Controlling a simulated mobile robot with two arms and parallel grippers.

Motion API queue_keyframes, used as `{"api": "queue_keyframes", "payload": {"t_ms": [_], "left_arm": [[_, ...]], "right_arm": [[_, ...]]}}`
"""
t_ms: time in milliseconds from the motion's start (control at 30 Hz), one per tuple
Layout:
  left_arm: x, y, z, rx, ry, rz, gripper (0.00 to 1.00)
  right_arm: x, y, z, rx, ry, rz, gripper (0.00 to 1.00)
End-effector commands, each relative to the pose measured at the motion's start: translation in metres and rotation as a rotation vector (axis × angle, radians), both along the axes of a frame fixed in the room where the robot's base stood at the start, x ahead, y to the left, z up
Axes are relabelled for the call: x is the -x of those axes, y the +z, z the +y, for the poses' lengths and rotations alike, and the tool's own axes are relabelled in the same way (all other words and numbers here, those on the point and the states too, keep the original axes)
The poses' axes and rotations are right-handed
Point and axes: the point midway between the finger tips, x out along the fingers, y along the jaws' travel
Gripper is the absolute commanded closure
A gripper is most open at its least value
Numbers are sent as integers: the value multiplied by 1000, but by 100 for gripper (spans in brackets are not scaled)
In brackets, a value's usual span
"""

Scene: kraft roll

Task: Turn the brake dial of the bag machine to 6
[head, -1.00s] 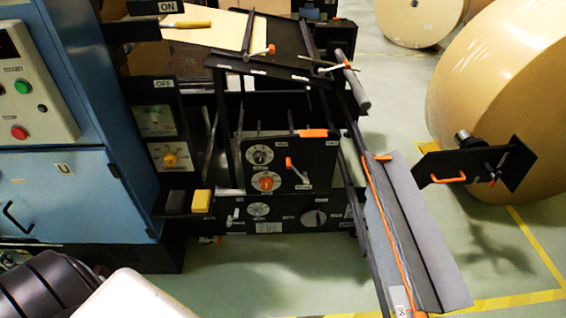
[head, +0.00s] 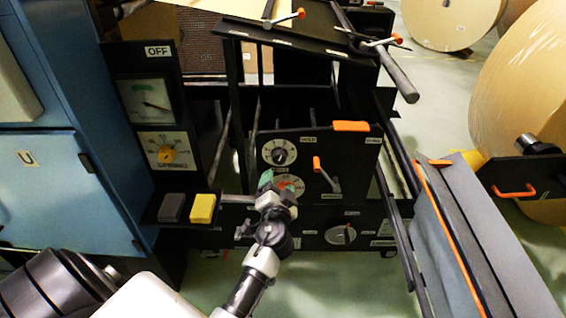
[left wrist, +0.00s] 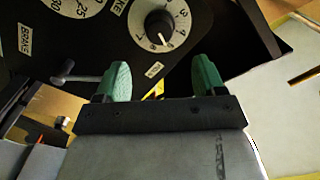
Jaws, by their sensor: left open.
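My right gripper is not in view.
An orange-gripped lever (head: 326,175) stands right of the dials. Grey and yellow buttons (head: 203,208) are to the left. In the wrist view, a small lever (left wrist: 78,72) is close left of the fingers.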

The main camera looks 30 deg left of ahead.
Motion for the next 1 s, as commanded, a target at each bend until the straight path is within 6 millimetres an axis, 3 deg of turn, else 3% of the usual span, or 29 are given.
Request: {"api": "queue_keyframes", "payload": {"t_ms": [500, 967, 1000], "left_arm": [[-75, 0, 45, -1, -2, 3, 30], [-86, 0, 52, 0, -4, 4, 30], [-86, -1, 52, 0, -4, 4, 36]], "right_arm": [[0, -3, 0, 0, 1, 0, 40], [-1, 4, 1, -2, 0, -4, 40], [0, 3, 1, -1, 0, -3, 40]]}}
